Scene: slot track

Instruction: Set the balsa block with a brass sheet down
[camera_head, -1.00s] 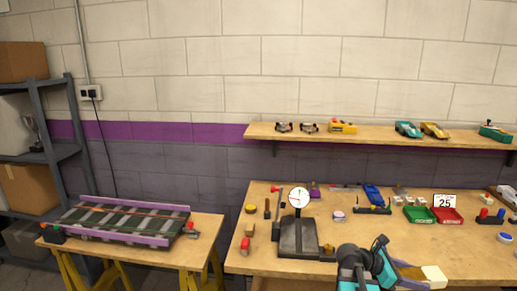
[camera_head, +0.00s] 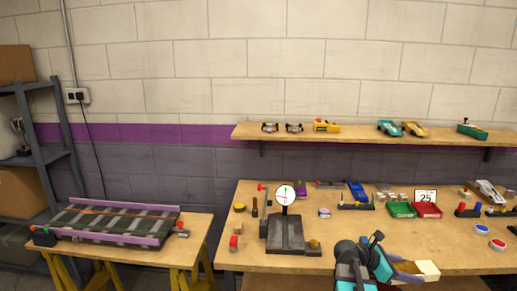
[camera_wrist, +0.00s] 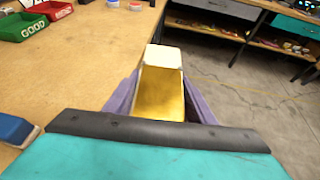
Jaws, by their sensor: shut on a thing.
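My gripper (camera_head: 408,270) is shut on the balsa block (camera_head: 428,269), near the workbench's front edge in the head view. In the wrist view the block's pale end (camera_wrist: 163,57) points away from me, and the brass sheet (camera_wrist: 161,92) covers its nearer upper face. The purple fingers of my gripper (camera_wrist: 160,98) stand on both sides of the block. In the wrist view the block overlaps the edge between the workbench (camera_wrist: 90,70) and the floor. The block's underside is hidden, and I cannot tell its height above the bench.
A dial gauge stand (camera_head: 285,232) is left of my arm. A green tray (camera_head: 402,211) and a red tray (camera_head: 428,211) stand behind the block, near a "25" card (camera_head: 425,196). Red and blue buttons (camera_head: 497,244) lie to the right.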

